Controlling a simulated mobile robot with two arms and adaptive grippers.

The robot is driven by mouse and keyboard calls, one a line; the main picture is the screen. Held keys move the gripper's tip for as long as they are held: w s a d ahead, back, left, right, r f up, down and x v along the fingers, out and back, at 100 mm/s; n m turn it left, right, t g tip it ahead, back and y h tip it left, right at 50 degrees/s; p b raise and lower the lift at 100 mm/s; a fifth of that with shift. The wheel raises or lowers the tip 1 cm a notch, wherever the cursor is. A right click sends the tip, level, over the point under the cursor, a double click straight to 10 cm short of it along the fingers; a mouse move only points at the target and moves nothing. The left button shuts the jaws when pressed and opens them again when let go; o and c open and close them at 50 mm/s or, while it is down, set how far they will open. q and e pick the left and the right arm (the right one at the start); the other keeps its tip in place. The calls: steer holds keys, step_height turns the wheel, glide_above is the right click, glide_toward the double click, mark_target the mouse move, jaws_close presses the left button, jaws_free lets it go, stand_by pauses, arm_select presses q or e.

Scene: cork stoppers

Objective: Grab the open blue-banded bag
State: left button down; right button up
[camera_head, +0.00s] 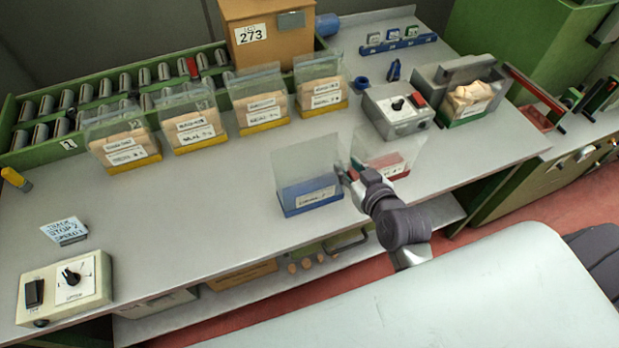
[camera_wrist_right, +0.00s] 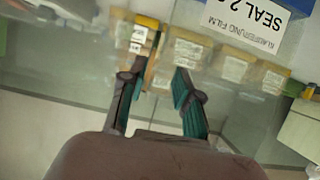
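The blue-banded bag (camera_head: 306,160) stands upright on the grey worktop, a clear, empty-looking film pouch with a blue base strip and a white label. My right gripper (camera_head: 350,172) is at its right edge, between it and the red-banded bag (camera_head: 408,150); I cannot tell whether it touches either. In the right wrist view my right gripper (camera_wrist_right: 160,70) has its two fingers apart, with clear film around them; whether film lies between them is unclear. My left gripper is not in view.
Several yellow-banded filled bags (camera_head: 197,135) stand in a row behind. A grey switch box (camera_head: 398,112) and a sealer (camera_head: 455,80) holding a green-banded bag (camera_head: 470,100) are at the back right.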

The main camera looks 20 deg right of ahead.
mark_target(342, 161)
steer(key=x, duration=0.2)
steer(key=p+x, duration=0.1)
steer(key=x, duration=0.1)
steer(key=shift+w+d+f, duration=0.2)
steer(key=shift+w, duration=0.15)
steer(key=shift+s, duration=0.1)
jaws_close()
